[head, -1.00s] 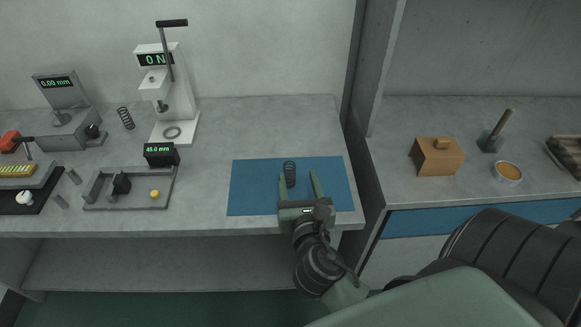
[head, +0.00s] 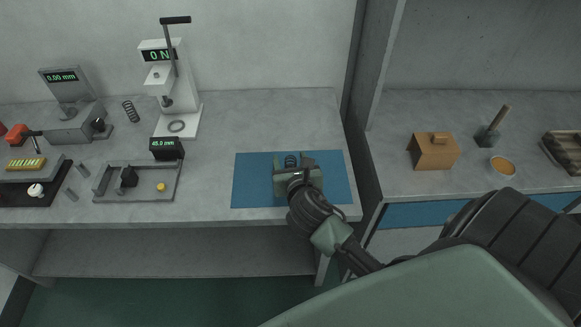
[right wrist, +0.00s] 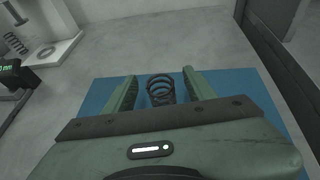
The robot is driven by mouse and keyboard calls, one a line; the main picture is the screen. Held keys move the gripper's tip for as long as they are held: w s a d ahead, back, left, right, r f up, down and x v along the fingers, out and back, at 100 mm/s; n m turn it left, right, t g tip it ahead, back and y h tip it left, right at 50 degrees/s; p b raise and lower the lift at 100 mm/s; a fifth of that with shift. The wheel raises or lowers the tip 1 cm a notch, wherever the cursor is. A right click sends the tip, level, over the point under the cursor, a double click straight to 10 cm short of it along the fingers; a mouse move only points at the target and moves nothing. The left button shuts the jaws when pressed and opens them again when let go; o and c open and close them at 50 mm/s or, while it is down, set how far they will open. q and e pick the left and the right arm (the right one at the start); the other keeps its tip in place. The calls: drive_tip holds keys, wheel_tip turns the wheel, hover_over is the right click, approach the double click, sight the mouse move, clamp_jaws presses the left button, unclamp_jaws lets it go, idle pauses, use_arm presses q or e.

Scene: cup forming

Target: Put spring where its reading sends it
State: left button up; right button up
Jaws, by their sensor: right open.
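A dark coil spring (head: 291,161) stands on the blue mat (head: 251,187), partly hidden by my right gripper. My right gripper (head: 295,164) is low over the mat. In the right wrist view the same spring (right wrist: 161,89) is between the two open green fingers (right wrist: 161,88), with a gap on each side. A second spring (head: 130,111) stands on the bench at the left. The force tester (head: 160,80) reads 0 N. A length gauge (head: 137,181) has a display (head: 166,148) reading 45.0 mm. Another gauge (head: 75,115) reads 0.00 mm. My left gripper is not in view.
A dark board with small parts (head: 36,190) is at far left. The bench behind the mat is clear.

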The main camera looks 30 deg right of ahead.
sight(290, 159)
drive_tip(key=shift+c, duration=0.3)
clamp_jaws()
drive_tip(key=shift+r, duration=0.1)
wheel_tip(290, 159, up, 20)
drive_tip(key=p, duration=0.3)
